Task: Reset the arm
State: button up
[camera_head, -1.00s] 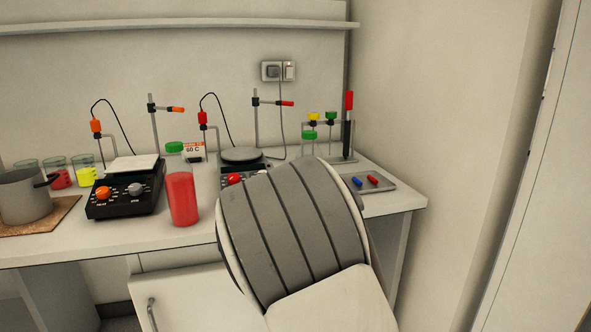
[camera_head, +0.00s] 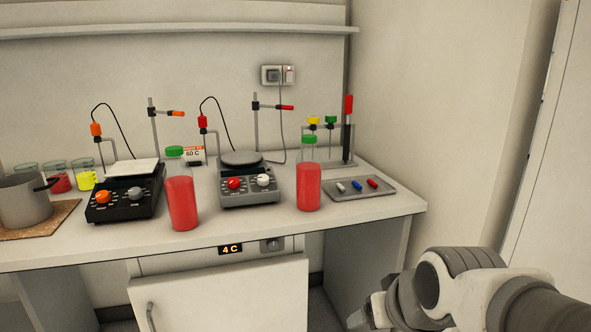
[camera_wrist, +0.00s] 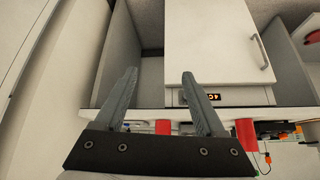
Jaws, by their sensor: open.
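My arm is folded low at the right of the head view, in front of the bench's right end and apart from it. In the wrist view, my gripper (camera_wrist: 160,100) is open, with its two grey fingers spread and nothing between them. The wrist view looks at the bench front and a white cabinet door (camera_wrist: 215,45). Two bottles of red juice with green caps stand upright on the bench: one at the left (camera_head: 182,200) beside the black hotplate (camera_head: 128,195), one at the right (camera_head: 308,187) beside the grey hotplate (camera_head: 250,186).
A grey tray (camera_head: 335,195) with small coloured pieces lies at the bench's right. A pot (camera_head: 24,203) and beakers (camera_head: 84,181) stand at the left. A door (camera_head: 220,290) below the bench sits under a "4 C" display (camera_head: 230,249). A wall (camera_head: 450,120) closes the right side.

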jog(key=s+d+r+m+g+h+p, duration=0.15)
jog(key=s+r, duration=0.25)
jog(key=s, duration=0.4)
notch_tip(320, 180, up, 20)
jog(key=p, duration=2)
jog(key=shift+p, duration=0.4)
jog(key=shift+d+n+y, duration=0.1)
jog(key=shift+n+y, duration=0.15)
